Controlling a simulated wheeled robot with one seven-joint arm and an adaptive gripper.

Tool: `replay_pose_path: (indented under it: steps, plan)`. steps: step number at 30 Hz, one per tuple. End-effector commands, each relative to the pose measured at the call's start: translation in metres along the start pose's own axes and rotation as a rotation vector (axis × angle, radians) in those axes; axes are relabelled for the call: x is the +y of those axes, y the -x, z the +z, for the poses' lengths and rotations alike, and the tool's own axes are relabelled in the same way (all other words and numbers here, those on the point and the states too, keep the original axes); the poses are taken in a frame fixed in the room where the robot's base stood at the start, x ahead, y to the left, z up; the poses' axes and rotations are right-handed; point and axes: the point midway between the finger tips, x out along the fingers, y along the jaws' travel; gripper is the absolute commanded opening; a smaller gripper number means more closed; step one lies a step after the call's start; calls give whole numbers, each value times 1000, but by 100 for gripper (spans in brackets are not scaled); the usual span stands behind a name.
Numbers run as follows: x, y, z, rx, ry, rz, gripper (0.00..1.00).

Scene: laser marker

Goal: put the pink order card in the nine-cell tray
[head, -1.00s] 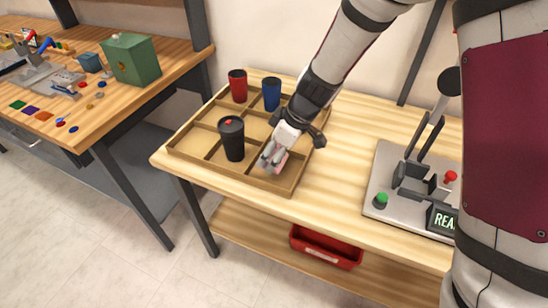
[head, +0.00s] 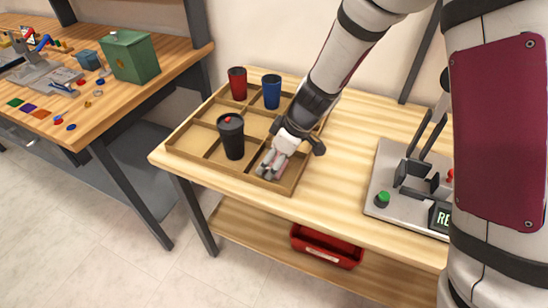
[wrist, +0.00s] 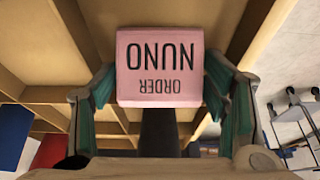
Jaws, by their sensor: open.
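The pink order card (wrist: 160,66), lettered "ORDER NUNO", appears upside down in the wrist view. In the head view my gripper (head: 270,170) is low in the front right cell of the wooden nine-cell tray (head: 214,167) and hides the card. Tray walls surround the card in the wrist view; whether it rests on the cell floor is hard to tell.
A black tumbler (head: 231,138) stands in a cell left of my gripper. A red cup (head: 237,84) and a blue cup (head: 272,93) stand in back cells. A grey machine (head: 405,190) is at the right, with bare tabletop (head: 335,190) between.

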Motion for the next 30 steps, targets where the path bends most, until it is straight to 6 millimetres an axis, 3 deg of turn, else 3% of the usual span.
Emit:
replay_pose_path:
  steps: [7,21,30]
  plan:
    - [0,13,-2,2,2,3,68]
    - [0,104,-2,2,0,2,68]
    - [0,123,-1,0,0,0,68]
